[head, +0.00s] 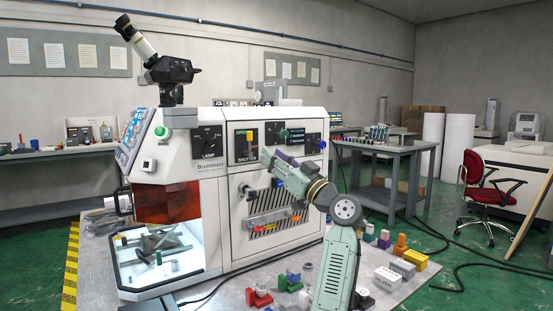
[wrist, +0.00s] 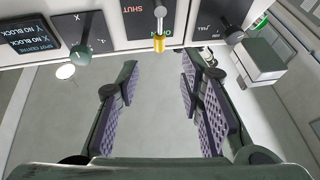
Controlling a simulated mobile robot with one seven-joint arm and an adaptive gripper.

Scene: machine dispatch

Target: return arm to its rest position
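My arm (head: 335,270) rises from the lower right in the head view and bends toward the front of the white machine (head: 213,225). My gripper (head: 267,156) is close to the machine's shutter panel. In the wrist view my gripper (wrist: 158,80) is open, with its two purple-padded fingers apart and nothing between them. The shutter lever (head: 249,142) has a yellow handle and stands upright on the black panel. It also shows in the wrist view (wrist: 159,43), beyond the fingertips and apart from them. The wrist view is turned upside down.
A lamp dial (head: 208,138) and a green-knobbed lever (wrist: 80,50) flank the shutter panel. Coloured blocks (head: 293,279) lie on the bench around my arm. A grey table (head: 385,150) and a red chair (head: 483,180) stand at right. The air above the bench's right side is open.

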